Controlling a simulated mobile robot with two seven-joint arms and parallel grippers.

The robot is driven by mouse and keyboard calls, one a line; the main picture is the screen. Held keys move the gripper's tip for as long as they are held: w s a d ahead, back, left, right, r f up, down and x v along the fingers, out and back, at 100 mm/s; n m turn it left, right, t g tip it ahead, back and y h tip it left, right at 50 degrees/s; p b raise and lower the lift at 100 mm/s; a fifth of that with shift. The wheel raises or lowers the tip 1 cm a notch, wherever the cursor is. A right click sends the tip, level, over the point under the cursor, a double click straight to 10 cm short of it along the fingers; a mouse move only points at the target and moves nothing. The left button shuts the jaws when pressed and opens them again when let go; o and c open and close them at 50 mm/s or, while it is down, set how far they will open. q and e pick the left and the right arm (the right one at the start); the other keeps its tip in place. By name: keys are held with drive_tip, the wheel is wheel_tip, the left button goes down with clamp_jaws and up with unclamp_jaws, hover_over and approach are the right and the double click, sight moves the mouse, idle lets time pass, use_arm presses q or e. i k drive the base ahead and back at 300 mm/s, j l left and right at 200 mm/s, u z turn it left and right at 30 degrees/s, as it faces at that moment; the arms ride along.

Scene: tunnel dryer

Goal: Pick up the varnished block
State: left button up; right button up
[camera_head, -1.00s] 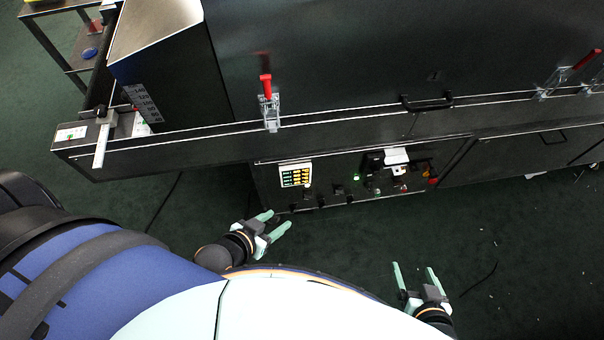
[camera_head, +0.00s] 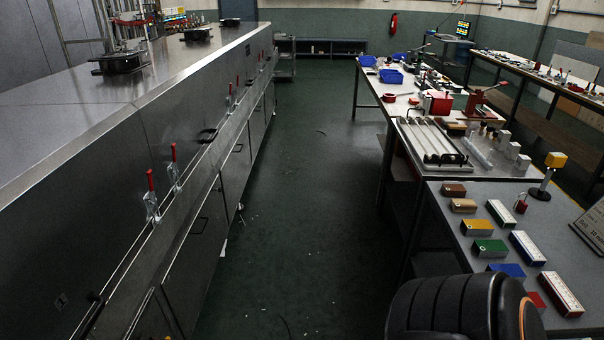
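Several small blocks lie in a row on the near right table. At the row's far end is a brown block (camera_head: 453,190). A tan, wood-coloured block (camera_head: 463,206) lies just nearer. Both have a wood look, and I cannot tell for sure which one is varnished. Nearer in the row are a yellow block (camera_head: 477,228), a green block (camera_head: 489,248), a blue block (camera_head: 506,271) and a partly hidden red block (camera_head: 536,300).
The grey table (camera_head: 455,240) also holds white-topped bars (camera_head: 527,247) and a yellow-headed stand (camera_head: 548,175). Behind it a bench carries a rod fixture (camera_head: 432,140). The long metal dryer (camera_head: 110,185) with red-handled clamps lines the left. The dark floor aisle (camera_head: 300,200) between is clear.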

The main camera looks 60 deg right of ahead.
sight(447, 190)
drive_tip(key=z, duration=2.8)
drive_tip(key=i+j+z, duration=0.15)
drive_tip(key=i+j, duration=0.15)
drive_tip(key=i+j+z, duration=0.15)
drive_tip(key=i+j, duration=0.2)
drive_tip(key=i+j+z, duration=0.15)
drive_tip(key=i+j, duration=0.2)
drive_tip(key=i+j+z, duration=0.15)
drive_tip(key=i+j, duration=0.15)
drive_tip(key=j, duration=0.15)
drive_tip(key=i+j+z, duration=0.15)
drive_tip(key=j, duration=0.35)
drive_tip(key=i+j+z, duration=0.1)
drive_tip(key=i+j, duration=0.25)
drive_tip(key=j, duration=0.1)
